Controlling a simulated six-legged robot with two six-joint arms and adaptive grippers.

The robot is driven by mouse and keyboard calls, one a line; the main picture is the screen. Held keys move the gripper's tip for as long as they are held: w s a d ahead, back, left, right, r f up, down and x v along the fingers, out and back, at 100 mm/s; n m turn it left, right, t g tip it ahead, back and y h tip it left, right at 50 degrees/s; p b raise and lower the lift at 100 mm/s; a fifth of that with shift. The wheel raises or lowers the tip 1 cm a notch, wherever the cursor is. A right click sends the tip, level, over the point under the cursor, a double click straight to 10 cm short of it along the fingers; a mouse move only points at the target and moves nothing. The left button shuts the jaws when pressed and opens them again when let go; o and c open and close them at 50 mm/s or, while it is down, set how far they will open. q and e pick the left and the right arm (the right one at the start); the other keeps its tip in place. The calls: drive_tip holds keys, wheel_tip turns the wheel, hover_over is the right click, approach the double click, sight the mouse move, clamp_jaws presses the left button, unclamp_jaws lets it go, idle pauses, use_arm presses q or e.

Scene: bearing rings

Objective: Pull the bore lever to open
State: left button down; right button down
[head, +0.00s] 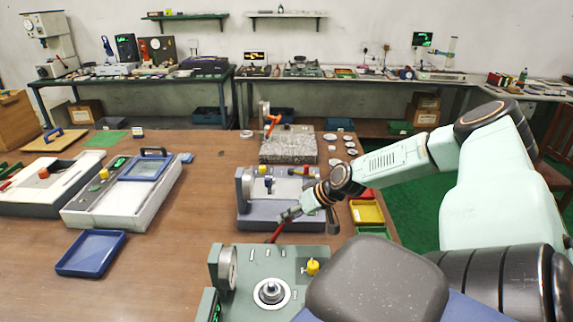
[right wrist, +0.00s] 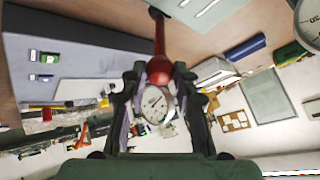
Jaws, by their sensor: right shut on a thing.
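The red bore lever (head: 277,234) rises from the back edge of the pale green gauge fixture (head: 255,259) at the front of the table. In the right wrist view, the red lever (right wrist: 159,42) runs down to a round red knob (right wrist: 159,71) between my fingers. My right gripper (head: 288,214) is shut on the lever at its knob end; its fingers also show in the wrist view (right wrist: 159,80). The fixture carries a dial gauge (head: 228,268), a round central post (head: 271,291) and a yellow knob (head: 312,266). My left gripper is not in view.
A grey gauge fixture (head: 262,216) stands just behind my right gripper, with a granite block stand (head: 288,148) farther back. Coloured trays (head: 367,212) lie to its right. A blue tray (head: 90,254) lies left, with bare table between it and the green fixture.

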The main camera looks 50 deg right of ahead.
drive_tip(key=shift+s+d+f, duration=0.15)
drive_tip(key=shift+s+f, duration=0.25)
drive_tip(key=shift+f, duration=0.05)
drive_tip(key=c, duration=1.5)
unclamp_jaws()
drive_tip(key=o, duration=0.5)
drive_tip(key=shift+d+f, duration=0.1)
drive_tip(key=shift+d, duration=0.25)
drive_tip(key=shift+c, duration=0.2)
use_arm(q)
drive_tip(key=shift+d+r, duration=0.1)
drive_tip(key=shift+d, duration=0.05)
use_arm(e)
drive_tip(key=shift+w+a+r, duration=0.1)
drive_tip(key=shift+a+r, duration=0.1)
drive_tip(key=shift+a, duration=0.1)
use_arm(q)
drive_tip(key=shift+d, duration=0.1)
use_arm(e)
drive_tip(key=shift+w, duration=0.1)
